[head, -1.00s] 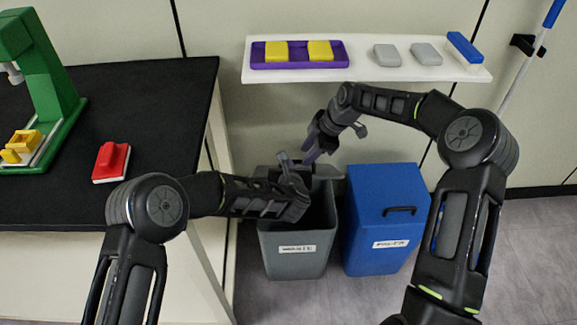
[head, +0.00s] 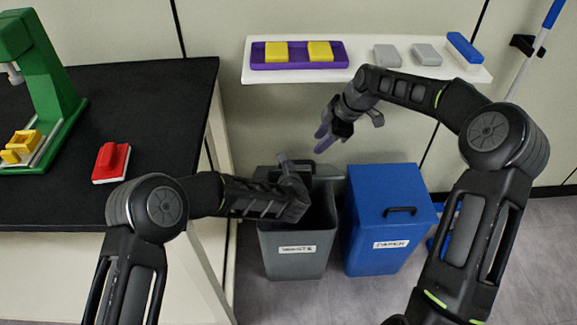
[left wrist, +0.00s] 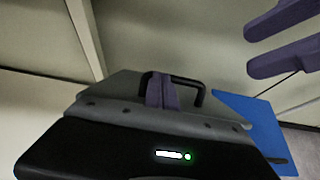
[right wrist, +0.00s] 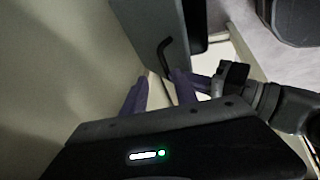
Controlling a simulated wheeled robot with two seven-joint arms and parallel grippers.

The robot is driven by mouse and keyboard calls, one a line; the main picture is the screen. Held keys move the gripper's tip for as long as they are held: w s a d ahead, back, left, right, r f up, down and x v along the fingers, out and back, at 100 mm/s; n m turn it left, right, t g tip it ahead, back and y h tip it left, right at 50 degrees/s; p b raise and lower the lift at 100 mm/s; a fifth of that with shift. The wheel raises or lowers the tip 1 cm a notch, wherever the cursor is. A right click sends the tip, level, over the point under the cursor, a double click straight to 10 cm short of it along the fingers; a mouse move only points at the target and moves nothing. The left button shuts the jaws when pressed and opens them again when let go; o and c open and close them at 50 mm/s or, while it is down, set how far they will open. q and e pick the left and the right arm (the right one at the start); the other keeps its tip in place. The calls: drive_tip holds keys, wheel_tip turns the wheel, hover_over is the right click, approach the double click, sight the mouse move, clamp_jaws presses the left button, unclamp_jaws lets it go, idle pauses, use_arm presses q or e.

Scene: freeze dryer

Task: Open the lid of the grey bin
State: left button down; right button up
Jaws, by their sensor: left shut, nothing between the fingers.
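The grey bin (head: 294,264), labelled WASTE, stands on the floor beside the black-topped table. Its dark inside shows. Its lid (head: 325,184) is raised at the back, partly hidden by my left gripper. In the left wrist view the grey lid (left wrist: 122,88) has a black handle (left wrist: 187,79); it also shows in the right wrist view (right wrist: 150,22). My left gripper (head: 284,160) is shut and empty, its fingers in front of the lid by the handle. My right gripper (head: 322,139) is open and empty, above and apart from the lid.
A blue bin (head: 378,245), labelled PAPER, stands shut just right of the grey bin. A white shelf (head: 365,76) with a purple tray (head: 300,66) hangs on the wall above. The black table (head: 160,110) stands at the left.

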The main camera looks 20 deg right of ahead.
use_arm(q)
drive_tip(key=shift+a+f, duration=0.1)
drive_tip(key=shift+f, duration=0.1)
use_arm(e)
drive_tip(key=d+f+m+t+h, duration=0.3)
drive_tip(key=d+m, duration=0.5)
drive_tip(key=m, duration=0.1)
drive_tip(key=d+f+m+t+h, duration=0.2)
drive_tip(key=d+f+m+t, duration=0.15)
drive_tip(key=d+m, duration=0.55)
drive_tip(key=s+a+f+m+g, duration=0.2)
drive_tip(key=s+a+f+m, duration=0.25)
drive_tip(key=s+f, duration=0.35)
drive_tip(key=s+a+f+n+g+y, duration=0.1)
drive_tip(key=s+a+f+g+y, duration=0.3)
drive_tip(key=s+a+f, duration=0.95)
drive_tip(key=s+a+n+g+y, duration=0.1)
drive_tip(key=s+a+n, duration=0.1)
drive_tip(key=s+a, duration=0.4)
drive_tip(key=s+a+r+n+g, duration=0.1)
drive_tip(key=s+a, duration=0.6)
drive_tip(key=a, duration=0.8)
drive_tip(key=shift+s+n+g+y, duration=0.2)
drive_tip(key=shift+n+g+y, duration=0.35)
drive_tip(key=shift+n, duration=0.7)
drive_tip(key=shift+d+r, duration=0.1)
